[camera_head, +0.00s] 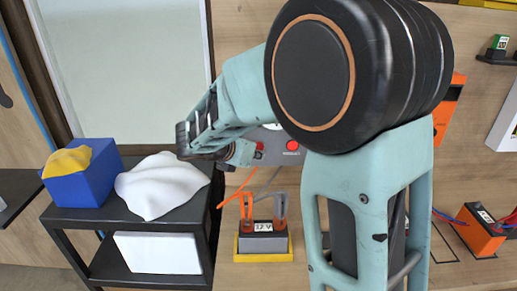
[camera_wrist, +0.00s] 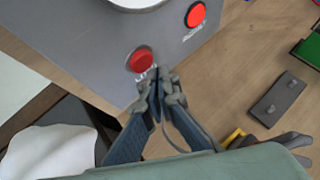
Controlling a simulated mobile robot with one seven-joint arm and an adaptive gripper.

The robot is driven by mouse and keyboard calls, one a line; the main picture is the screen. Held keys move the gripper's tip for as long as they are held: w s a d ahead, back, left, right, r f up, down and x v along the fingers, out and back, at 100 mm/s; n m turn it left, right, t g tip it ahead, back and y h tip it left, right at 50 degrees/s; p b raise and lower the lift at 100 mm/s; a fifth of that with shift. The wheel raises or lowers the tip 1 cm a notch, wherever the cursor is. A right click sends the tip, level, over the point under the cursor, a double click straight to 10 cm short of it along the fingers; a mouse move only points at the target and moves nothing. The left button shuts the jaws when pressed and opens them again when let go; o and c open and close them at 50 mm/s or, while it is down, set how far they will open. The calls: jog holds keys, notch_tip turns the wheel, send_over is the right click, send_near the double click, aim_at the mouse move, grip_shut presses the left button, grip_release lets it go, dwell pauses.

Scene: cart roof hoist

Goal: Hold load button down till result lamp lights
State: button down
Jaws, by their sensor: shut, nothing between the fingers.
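The grey tester box (camera_wrist: 100,40) fills the upper left of the wrist view. Its darker red button (camera_wrist: 141,60), which looks like the load button, has my shut, empty gripper (camera_wrist: 155,80) right at its lower edge. I cannot tell whether the fingertips press it. A brighter, flat red disc (camera_wrist: 195,14) with a label below it, seemingly the result lamp, is farther up and right. In the head view the lamp (camera_head: 292,145) is bright red and the button (camera_head: 259,146) shows beside my gripper (camera_head: 246,152). My arm hides much of the box.
A black cart (camera_head: 60,214) at left carries a blue box (camera_head: 80,184) and a white cloth (camera_head: 160,186). An orange unit (camera_head: 482,232) is at right.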

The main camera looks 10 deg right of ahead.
jog(key=s, duration=0.2)
jog(key=s+a, duration=0.1)
jog(key=s, duration=0.2)
dwell(0.3)
jog(key=shift+d, duration=0.1)
